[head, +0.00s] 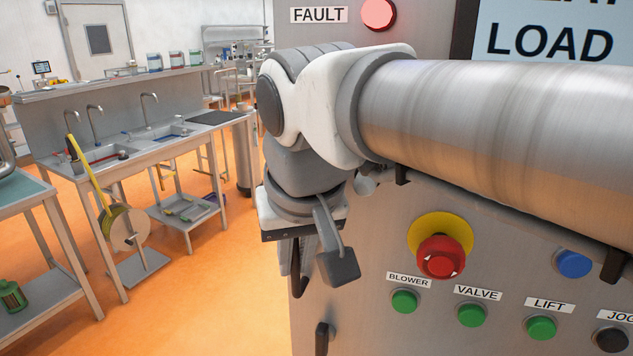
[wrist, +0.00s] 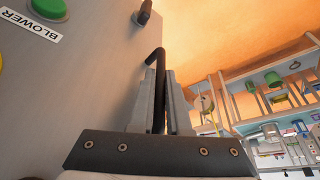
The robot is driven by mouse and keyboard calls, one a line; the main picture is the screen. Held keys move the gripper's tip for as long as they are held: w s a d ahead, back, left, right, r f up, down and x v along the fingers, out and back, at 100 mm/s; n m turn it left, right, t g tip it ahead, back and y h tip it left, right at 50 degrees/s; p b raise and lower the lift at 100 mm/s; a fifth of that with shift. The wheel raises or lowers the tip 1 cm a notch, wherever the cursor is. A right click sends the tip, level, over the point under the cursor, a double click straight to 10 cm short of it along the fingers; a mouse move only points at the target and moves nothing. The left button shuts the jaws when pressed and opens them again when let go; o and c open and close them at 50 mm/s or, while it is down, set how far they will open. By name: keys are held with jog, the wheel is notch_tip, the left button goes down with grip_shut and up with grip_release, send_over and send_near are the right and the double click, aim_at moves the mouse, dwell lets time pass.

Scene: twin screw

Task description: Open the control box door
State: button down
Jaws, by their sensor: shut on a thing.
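The control box (head: 385,270) fills the right of the head view, with its grey front also in the wrist view (wrist: 75,90). I cannot tell whether its door stands ajar. A black bent handle (wrist: 157,62) runs between the two grey fingers of my gripper (wrist: 161,88), which is shut on it. In the head view my gripper is at the box's left edge, its fingers mostly hidden, with the black handle (head: 297,283) showing below.
A red emergency button (head: 440,258) and green buttons (head: 404,301) are on the box front. Another black fitting (head: 322,339) sits lower, also in the wrist view (wrist: 145,12). Orange floor left of the box is open; a sink bench (head: 120,160) stands beyond.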

jog(key=shift+r, duration=0.1)
jog(key=c, duration=0.9)
grip_release()
